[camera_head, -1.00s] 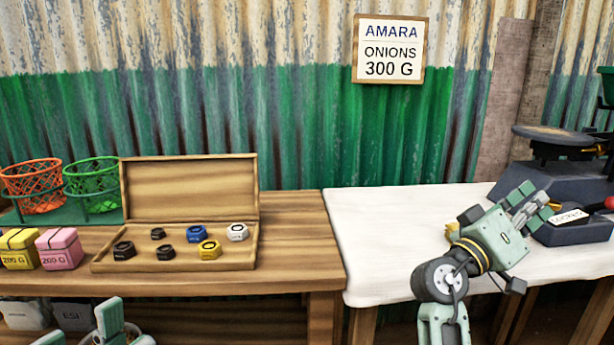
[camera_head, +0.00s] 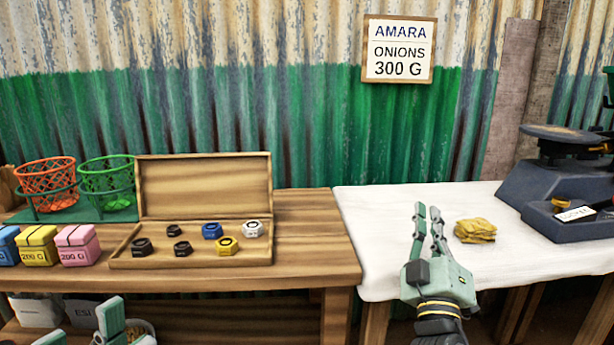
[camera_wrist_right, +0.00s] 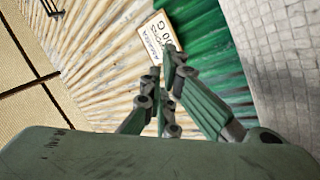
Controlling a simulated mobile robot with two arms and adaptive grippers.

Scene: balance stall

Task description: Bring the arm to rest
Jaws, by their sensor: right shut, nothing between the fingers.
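My right gripper (camera_head: 428,210) is above the white table's front part, with its fingers pointing up and away from me. Its fingers are shut with nothing between them. In the right wrist view the gripper fingers (camera_wrist_right: 170,75) come close together, in front of the corrugated wall. My right forearm runs down out of the bottom of the head view. Part of my left gripper (camera_head: 112,318) shows at the lower left edge; most of it is cut off.
A folded yellow cloth (camera_head: 475,231) lies just right of the right gripper on the white table (camera_head: 385,205). A dark scale (camera_head: 550,190) stands farther right. An open wooden weight box (camera_head: 205,190), baskets (camera_head: 107,180) and coloured blocks (camera_head: 77,246) occupy the left table.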

